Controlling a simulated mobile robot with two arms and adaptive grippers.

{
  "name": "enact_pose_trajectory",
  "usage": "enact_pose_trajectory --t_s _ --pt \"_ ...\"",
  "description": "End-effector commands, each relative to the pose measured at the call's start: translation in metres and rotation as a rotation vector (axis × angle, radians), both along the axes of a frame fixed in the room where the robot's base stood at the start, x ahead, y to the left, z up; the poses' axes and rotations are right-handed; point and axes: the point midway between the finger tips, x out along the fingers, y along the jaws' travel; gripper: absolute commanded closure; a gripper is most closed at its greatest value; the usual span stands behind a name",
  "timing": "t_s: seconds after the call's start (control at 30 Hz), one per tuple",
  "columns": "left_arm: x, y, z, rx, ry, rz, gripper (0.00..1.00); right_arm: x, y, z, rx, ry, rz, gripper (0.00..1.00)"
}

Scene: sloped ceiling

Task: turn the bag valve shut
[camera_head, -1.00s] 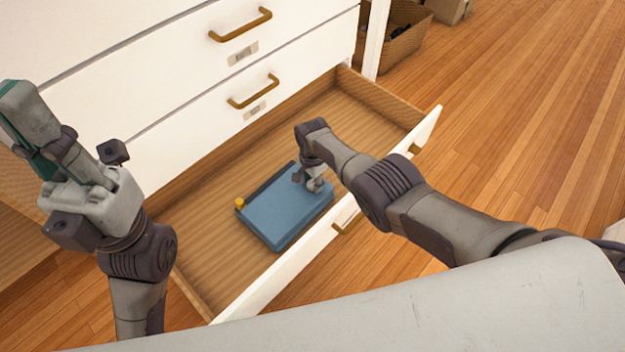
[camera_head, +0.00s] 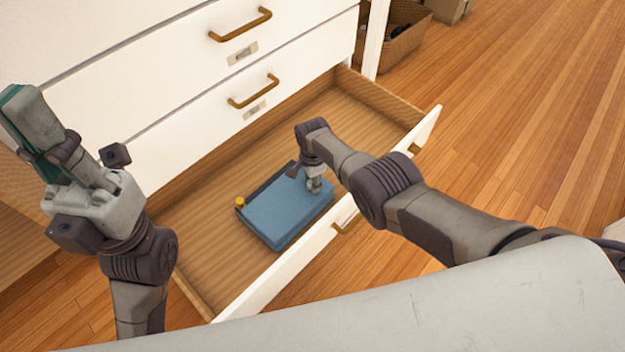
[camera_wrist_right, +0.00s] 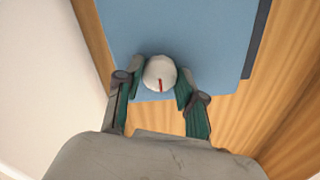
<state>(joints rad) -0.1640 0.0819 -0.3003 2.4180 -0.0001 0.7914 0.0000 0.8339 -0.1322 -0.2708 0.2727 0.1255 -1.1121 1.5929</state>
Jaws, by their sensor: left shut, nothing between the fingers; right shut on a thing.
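The blue bag (camera_head: 283,215) lies flat in the open bottom drawer, with a dark strip along its far edge. Its valve is a white round knob (camera_wrist_right: 158,68) with a red mark, near the bag's edge in the right wrist view; the mark points toward the bottom of that picture. My right gripper (camera_head: 314,186) is over the bag's right part, its two fingers (camera_wrist_right: 159,88) shut on the knob from both sides. In the head view the gripper hides the knob. My left gripper (camera_head: 22,104) is shut and empty, raised at the far left, away from the bag.
The drawer's wooden floor (camera_head: 215,245) is bare around the bag. A small yellow cylinder (camera_head: 240,202) is at the bag's left corner. The drawer's white front (camera_head: 275,285) runs along the near side. Shut drawers with brass handles (camera_head: 253,92) rise behind. A basket (camera_head: 402,40) stands beyond.

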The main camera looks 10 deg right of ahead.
Motion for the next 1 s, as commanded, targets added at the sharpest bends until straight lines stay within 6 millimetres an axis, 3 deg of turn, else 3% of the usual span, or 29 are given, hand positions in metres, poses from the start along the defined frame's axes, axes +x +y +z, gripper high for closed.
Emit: enact_pose_trajectory --t_s 0.07,0.1,0.2,0.67,1.0 --pt "0.0 0.0 0.001 0.0 -0.002 0.0 1.0 0.001 -0.001 0.001 -0.002 -0.001 -0.001 0.96" --pt "0.0 0.0 0.001 0.0 -0.003 0.0 1.0 0.001 -0.001 0.001 -0.002 -0.001 -0.001 0.55" --pt "0.0 0.0 0.002 0.001 -0.008 0.0 1.0 0.001 -0.001 0.001 -0.001 -0.001 -0.001 0.38" --pt "0.0 0.0 0.001 0.003 -0.005 0.0 1.0 0.001 0.0 0.004 0.001 -0.002 0.001 0.36" --pt "0.0 0.0 0.001 0.001 -0.004 0.001 1.0 0.001 0.0 0.036 0.002 -0.005 -0.001 0.36"
